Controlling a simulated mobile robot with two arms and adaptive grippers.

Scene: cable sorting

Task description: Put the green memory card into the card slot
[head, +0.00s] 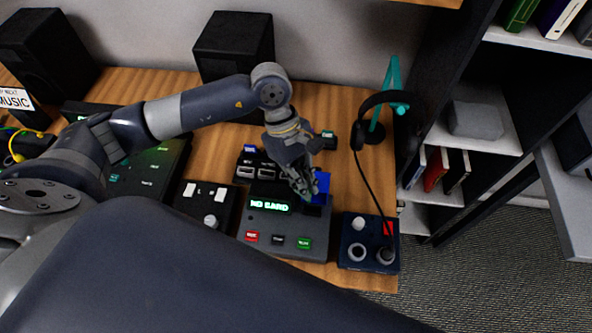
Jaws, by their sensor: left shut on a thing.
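My left gripper (303,189) reaches down over the right part of a grey console (285,232). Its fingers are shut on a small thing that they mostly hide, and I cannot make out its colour. The console's lit green display reads NO CARD. A dark recess (315,211), which may be the card slot, lies just below the fingertips. A bright blue piece (323,184) shows right beside the fingers; I cannot tell whether they touch it. My right gripper is not in view.
A dark rack (251,172) and a blue-labelled block (249,149) stand behind the console. A switch box (205,205) is at its left, a knob box (369,243) at its right. Headphones (383,100) hang on a teal stand. Speakers (235,45) line the wall.

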